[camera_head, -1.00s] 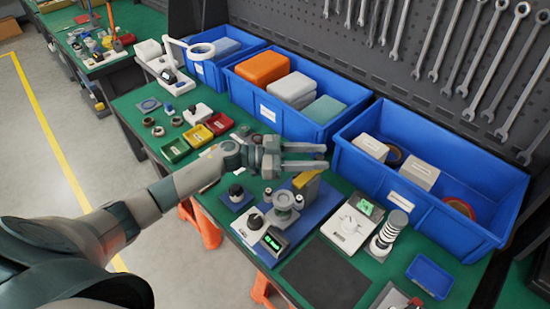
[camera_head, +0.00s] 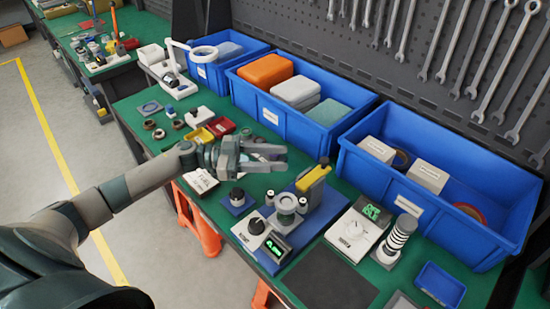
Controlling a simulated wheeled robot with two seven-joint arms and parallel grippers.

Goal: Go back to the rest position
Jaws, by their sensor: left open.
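My left gripper (camera_head: 270,158) is open and empty. It hovers over the green workbench (camera_head: 135,101), just beyond a black knob on a blue base (camera_head: 237,201). My left arm reaches in from the lower left and hides part of the small coloured bins. The test device (camera_head: 286,208) with a yellow lever (camera_head: 313,177) and a lit green display stands to the right of the gripper, apart from it. My right gripper is not in view.
Blue crates (camera_head: 425,205) line the back of the bench, one holding orange, white and green boxes. A white instrument (camera_head: 352,232) and a ringed column (camera_head: 396,240) stand at the right. A dark mat (camera_head: 328,277) lies in front. Wrenches hang on the pegboard.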

